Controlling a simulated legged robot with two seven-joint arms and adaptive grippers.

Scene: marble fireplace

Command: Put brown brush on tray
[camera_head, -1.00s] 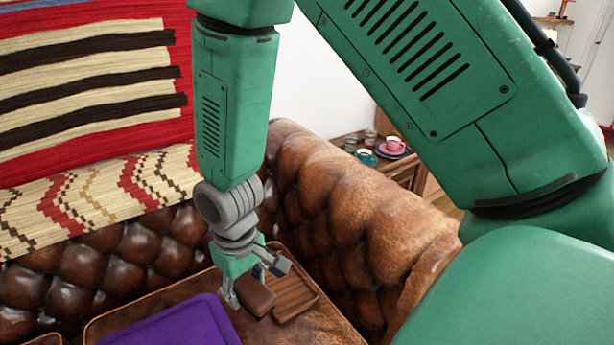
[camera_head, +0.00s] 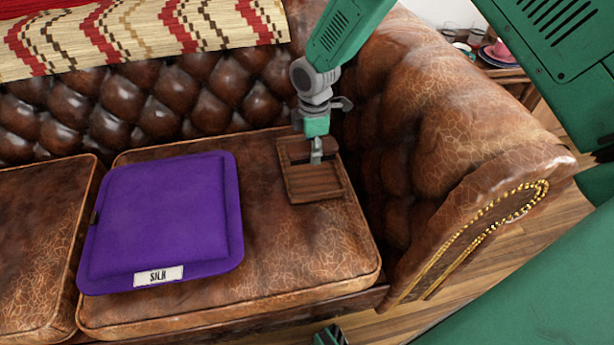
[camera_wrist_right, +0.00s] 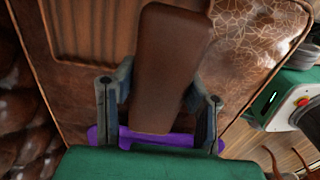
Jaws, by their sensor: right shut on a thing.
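The brown brush (camera_wrist_right: 170,65) is a smooth brown block in the right wrist view, between the fingers of my right gripper (camera_wrist_right: 160,105). In the head view that gripper (camera_head: 317,150) points down over the wooden tray (camera_head: 316,188). There the brush is hard to tell from the tray's similar brown. The tray is a small grooved rectangle on the sofa seat, near the armrest. It also shows at the upper left of the right wrist view (camera_wrist_right: 85,30). I cannot tell whether the brush touches it.
A purple cushion-like case (camera_head: 165,220) labelled SILK lies on the seat left of the tray. The tufted sofa back (camera_head: 170,95) and right armrest (camera_head: 440,160) rise close around the tray. The seat in front of the tray (camera_head: 305,245) is clear.

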